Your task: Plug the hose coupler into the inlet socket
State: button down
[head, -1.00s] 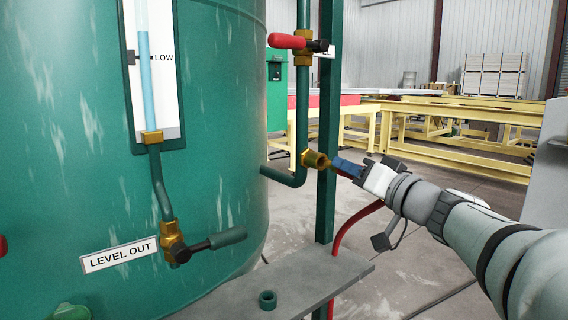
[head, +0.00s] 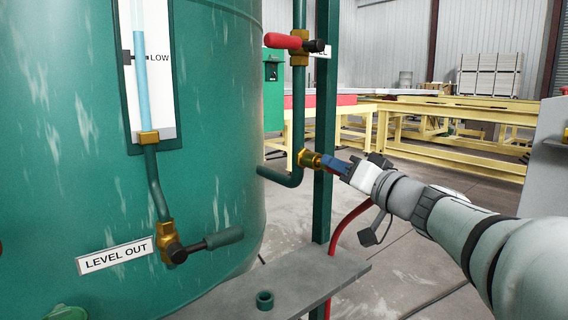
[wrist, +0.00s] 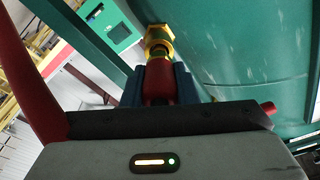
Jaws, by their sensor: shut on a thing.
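The brass inlet socket (head: 307,158) sits at the end of the green pipe below the red-handled valve, and it shows at the top of the wrist view (wrist: 158,36). My gripper (head: 335,166) is right beside it on the right. In the wrist view, its blue fingers (wrist: 159,84) are shut on the red hose coupler (wrist: 158,88), with one finger on each side. The coupler points at the socket and its front end meets the socket mouth, roughly in line. How deep it sits in the mouth is hidden.
The red hose (head: 346,222) hangs below my gripper, beside the green post (head: 324,190). The green tank (head: 215,130) is close on the left. A grey ledge (head: 330,270) with a small green ring (head: 264,300) lies below. The red-handled valve (head: 284,41) is above.

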jog(key=shift+w+a, duration=0.45)
jog(key=shift+w, duration=0.15)
jog(key=c, duration=1.1)
grip_release()
jog(key=shift+o, duration=0.2)
jog(key=shift+s+d, duration=0.1)
